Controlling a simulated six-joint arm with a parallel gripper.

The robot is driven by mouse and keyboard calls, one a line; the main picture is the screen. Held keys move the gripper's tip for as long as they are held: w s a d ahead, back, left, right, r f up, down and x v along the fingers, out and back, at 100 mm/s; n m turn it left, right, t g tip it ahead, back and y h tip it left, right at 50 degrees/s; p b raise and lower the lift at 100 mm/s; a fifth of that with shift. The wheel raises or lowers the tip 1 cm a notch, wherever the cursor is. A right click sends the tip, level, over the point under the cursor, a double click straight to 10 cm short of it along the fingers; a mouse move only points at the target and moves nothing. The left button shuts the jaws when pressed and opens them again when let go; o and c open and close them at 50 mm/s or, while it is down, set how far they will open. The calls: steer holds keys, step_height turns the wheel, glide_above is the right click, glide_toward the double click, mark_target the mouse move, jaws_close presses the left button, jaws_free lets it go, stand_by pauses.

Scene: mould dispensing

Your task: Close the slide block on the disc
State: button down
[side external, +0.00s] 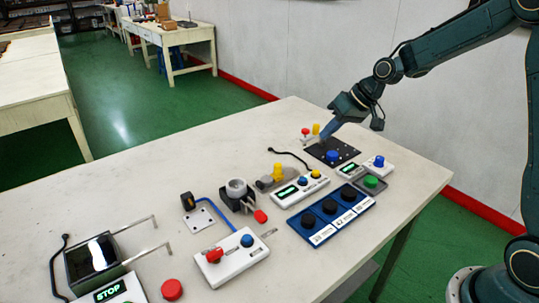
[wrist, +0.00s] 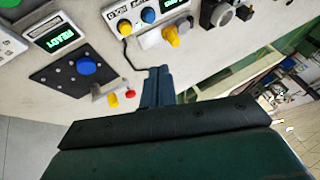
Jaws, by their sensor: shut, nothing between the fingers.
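My gripper (side external: 325,136) is shut and empty at the far edge of the black plate (side external: 319,156), near a yellow knob (side external: 316,128) and a red knob (side external: 306,131). In the wrist view the closed fingertips (wrist: 158,70) point past the plate (wrist: 57,83), to the right of the yellow knob (wrist: 113,100) and red knob (wrist: 130,94). A small pale block (wrist: 103,91) sits at the plate's edge by these knobs. A blue knob (wrist: 86,66) stands on the plate. I cannot tell for sure which parts are the slide block and the disc, or whether my fingers touch anything.
A small display box (wrist: 54,32) reads READY beside the plate. A white box with knobs (side external: 301,188), a blue panel with black knobs (side external: 331,216) and a green button (side external: 370,181) stand close by. The table's far edge is just behind the plate.

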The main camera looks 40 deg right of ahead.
steer(key=s+a+r+h, duration=0.2)
steer(key=s+a+r, duration=0.1)
steer(key=s+r, duration=0.45)
steer(key=s+a+r+h, duration=0.1)
steer(key=s, duration=1)
steer(key=s+a+r+h, duration=0.1)
steer(key=s+r, duration=0.1)
steer(key=s, duration=1)
steer(key=shift+a+n, duration=0.2)
steer(key=shift+n, duration=0.2)
steer(key=w, duration=1)
steer(key=w+d+f+y, duration=0.1)
steer(key=w+d+f, duration=0.1)
steer(key=w+f, duration=0.3)
steer(key=w+d+f+m+y, duration=0.1)
steer(key=w+d+f+y, duration=0.1)
steer(key=w, duration=0.8)
steer(key=w+d+f+y, duration=0.1)
steer(key=w+d+f, duration=0.2)
steer(key=w+f, duration=0.4)
steer(key=shift+w+d+f+y, duration=0.3)
steer(key=shift+w+d+f, duration=0.1)
steer(key=shift+w, duration=0.25)
